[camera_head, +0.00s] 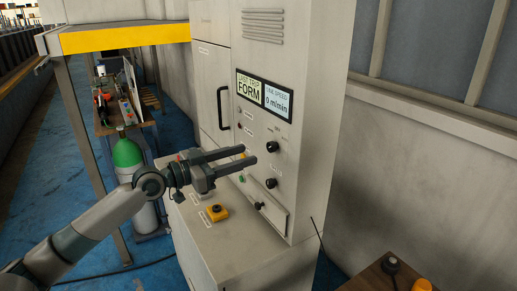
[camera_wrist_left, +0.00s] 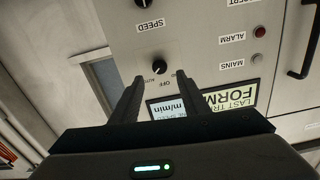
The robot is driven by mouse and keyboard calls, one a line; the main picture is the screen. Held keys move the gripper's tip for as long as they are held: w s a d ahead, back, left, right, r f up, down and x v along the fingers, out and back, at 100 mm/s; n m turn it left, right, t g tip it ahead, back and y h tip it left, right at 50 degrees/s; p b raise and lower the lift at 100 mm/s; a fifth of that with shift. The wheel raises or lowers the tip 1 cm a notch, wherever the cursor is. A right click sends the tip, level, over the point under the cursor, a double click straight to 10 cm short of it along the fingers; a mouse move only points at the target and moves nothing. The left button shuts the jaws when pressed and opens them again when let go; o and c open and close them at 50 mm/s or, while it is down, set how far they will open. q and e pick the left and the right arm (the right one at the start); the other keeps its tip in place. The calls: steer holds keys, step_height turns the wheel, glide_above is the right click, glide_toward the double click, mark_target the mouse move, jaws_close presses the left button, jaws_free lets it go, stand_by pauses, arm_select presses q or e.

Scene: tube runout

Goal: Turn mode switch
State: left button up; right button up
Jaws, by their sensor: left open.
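The mode switch (camera_head: 272,147) is a small black knob on the grey cabinet's front panel, below the display. In the left wrist view the knob (camera_wrist_left: 158,68) shows upside down, with the labels OFF and AUTO beside it. My left gripper (camera_head: 250,155) is open and empty, its fingers pointing at the panel just left of the knob in the head view. In the left wrist view the knob appears between and beyond the fingertips (camera_wrist_left: 158,88), apparently not touched. My right gripper is not in view.
A speed knob (camera_head: 271,183) sits below the mode switch; it also shows in the wrist view (camera_wrist_left: 143,3). The display (camera_head: 265,95) reads 0 m/min. A black door handle (camera_head: 223,107) is to the left.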

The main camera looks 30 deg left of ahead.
mark_target(269, 148)
arm_select(q)
steer(key=p+x, duration=0.4)
steer(key=x, duration=0.2)
steer(key=shift+w+d+r, duration=0.15)
steer(key=shift+w+r, duration=0.05)
steer(key=shift+w, duration=0.05)
steer(key=shift+w+d+f, duration=0.1)
steer(key=shift+f, duration=0.15)
steer(key=shift+w, duration=0.1)
steer(key=c, duration=0.8)
